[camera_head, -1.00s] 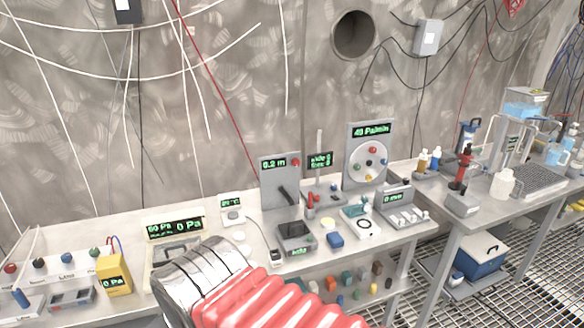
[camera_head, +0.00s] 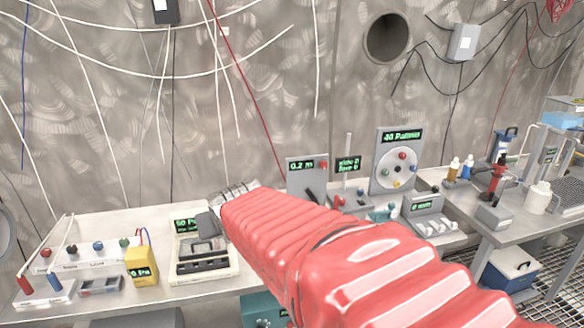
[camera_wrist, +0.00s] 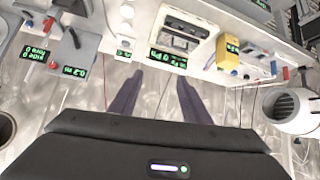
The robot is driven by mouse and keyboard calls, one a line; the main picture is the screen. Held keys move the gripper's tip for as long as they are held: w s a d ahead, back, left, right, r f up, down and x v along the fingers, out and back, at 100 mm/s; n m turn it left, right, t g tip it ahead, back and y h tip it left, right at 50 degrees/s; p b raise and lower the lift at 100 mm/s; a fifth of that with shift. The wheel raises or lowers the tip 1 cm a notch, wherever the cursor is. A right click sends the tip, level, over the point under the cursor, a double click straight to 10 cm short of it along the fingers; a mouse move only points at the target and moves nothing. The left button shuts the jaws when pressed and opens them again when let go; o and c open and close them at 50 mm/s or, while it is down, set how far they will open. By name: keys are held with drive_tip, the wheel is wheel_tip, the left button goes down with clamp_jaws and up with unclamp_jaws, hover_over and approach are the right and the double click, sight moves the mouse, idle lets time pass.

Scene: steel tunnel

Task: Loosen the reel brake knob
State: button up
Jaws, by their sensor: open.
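I cannot pick out the reel brake knob for certain. A grey and white round drum (camera_wrist: 293,110), possibly the reel, shows at the right of the wrist view; a grey rounded edge (camera_head: 5,235) shows at the far left of the head view. My gripper (camera_wrist: 159,78) is open and empty, its two dark fingers apart above the bench and wall. It is clear of the drum, which lies to its right in the wrist view. In the head view my red-sleeved arm hides part of the bench, and the fingers are hardly visible.
The bench (camera_head: 90,220) holds a black-and-white case (camera_head: 203,258), a yellow meter (camera_head: 141,267), a 0.2 m panel (camera_head: 305,178) and a disc panel with coloured knobs (camera_head: 398,165). Loose cables hang on the wall. A second bench (camera_head: 480,228) stands at right.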

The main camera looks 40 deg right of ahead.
drive_tip(key=w+d+m+t+h, duration=0.2)
drive_tip(key=w+d, duration=0.4)
drive_tip(key=d, duration=0.7)
drive_tip(key=m+t+h, duration=0.3)
drive_tip(key=t, duration=0.2)
approach(324, 167)
drive_tip(key=v, duration=0.5)
drive_tip(key=shift+a+r, duration=0.15)
drive_tip(key=shift+x, duration=6.85)
drive_tip(key=shift+s, duration=0.1)
drive_tip(key=shift+c, duration=0.4)
